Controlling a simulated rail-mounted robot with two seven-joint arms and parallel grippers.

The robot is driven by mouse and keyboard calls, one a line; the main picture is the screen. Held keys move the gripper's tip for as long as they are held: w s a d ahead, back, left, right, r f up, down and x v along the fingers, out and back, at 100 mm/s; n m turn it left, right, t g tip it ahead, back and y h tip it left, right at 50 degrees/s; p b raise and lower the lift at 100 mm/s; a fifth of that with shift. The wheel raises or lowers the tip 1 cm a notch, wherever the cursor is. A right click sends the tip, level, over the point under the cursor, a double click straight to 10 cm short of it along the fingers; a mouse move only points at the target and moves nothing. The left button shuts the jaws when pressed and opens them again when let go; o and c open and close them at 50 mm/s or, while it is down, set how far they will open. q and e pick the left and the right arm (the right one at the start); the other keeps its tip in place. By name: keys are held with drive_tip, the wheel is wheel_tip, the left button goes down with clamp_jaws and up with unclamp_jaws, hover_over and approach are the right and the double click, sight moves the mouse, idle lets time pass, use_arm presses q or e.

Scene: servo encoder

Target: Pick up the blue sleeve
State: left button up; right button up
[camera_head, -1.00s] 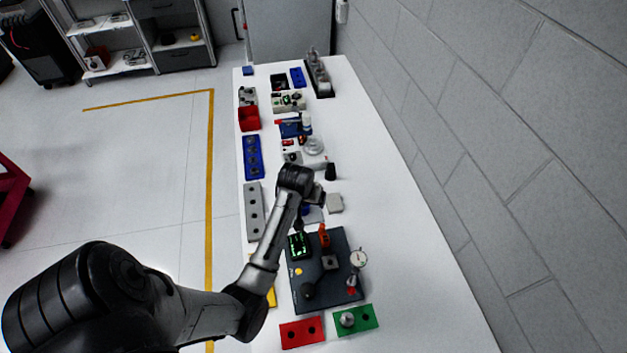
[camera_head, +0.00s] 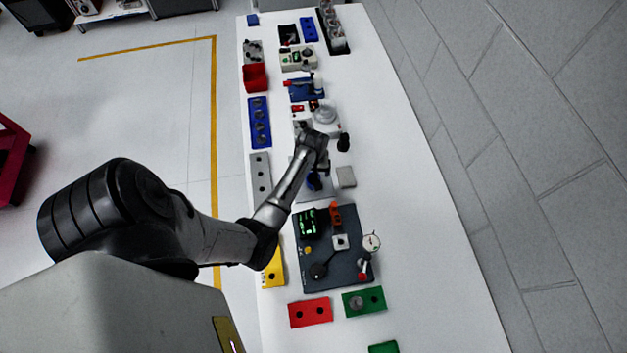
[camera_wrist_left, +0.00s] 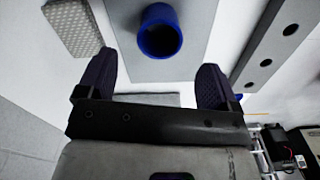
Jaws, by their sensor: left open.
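The blue sleeve (camera_wrist_left: 160,32) is a short hollow cylinder on a grey plate (camera_wrist_left: 200,22), its open end visible in the left wrist view. In the head view the sleeve (camera_head: 313,182) is small and partly hidden by my left arm. My left gripper (camera_wrist_left: 157,72) is open. Its two dark fingers are spread wide, with the sleeve beyond the tips and roughly centred between them; nothing is held. In the head view my left gripper (camera_head: 321,163) is over the plate area, close to the sleeve. My right gripper is not in view.
A small grey block (camera_head: 346,177) lies right of the plate, and a grey strip with holes (camera_head: 260,178) lies left. The table's right side is clear.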

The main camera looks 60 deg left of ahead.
sight(313, 180)
use_arm(q)
drive_tip(key=shift+f, duration=4.1)
drive_tip(key=c, duration=1)
drive_tip(key=shift+r, duration=0.15)
